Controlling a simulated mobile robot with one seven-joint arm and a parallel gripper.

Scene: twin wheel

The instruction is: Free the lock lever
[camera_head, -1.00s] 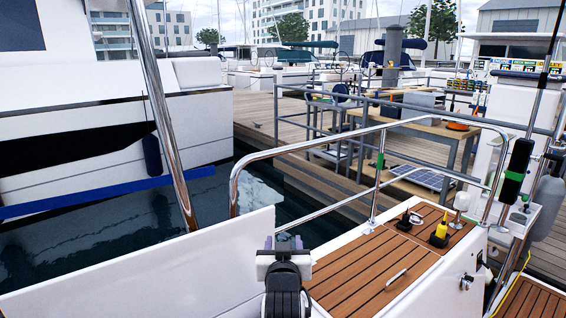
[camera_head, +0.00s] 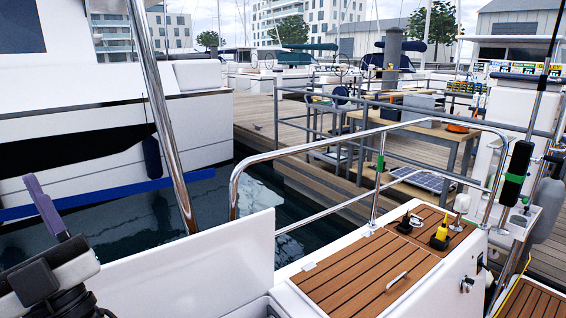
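My gripper (camera_head: 46,207) is at the lower left, raised in front of the white hull side and the water. A purple finger points up and left from its dark body. I cannot make out two separate fingertips or whether anything is between them. No part is clearly recognisable as the lock lever. A small metal fitting (camera_head: 466,284) is on the white side wall below the teak seat, at the right. A slim silver handle (camera_head: 397,280) lies on the teak top (camera_head: 345,270). My gripper is far to the left of both and touches neither.
A steel rail (camera_head: 330,138) arches over the teak seat. A black fitting (camera_head: 405,223) and a yellow and black item (camera_head: 440,234) stand on the teak. A white panel (camera_head: 190,262) stands at centre left. Beyond are water and a dock with a workbench (camera_head: 410,128).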

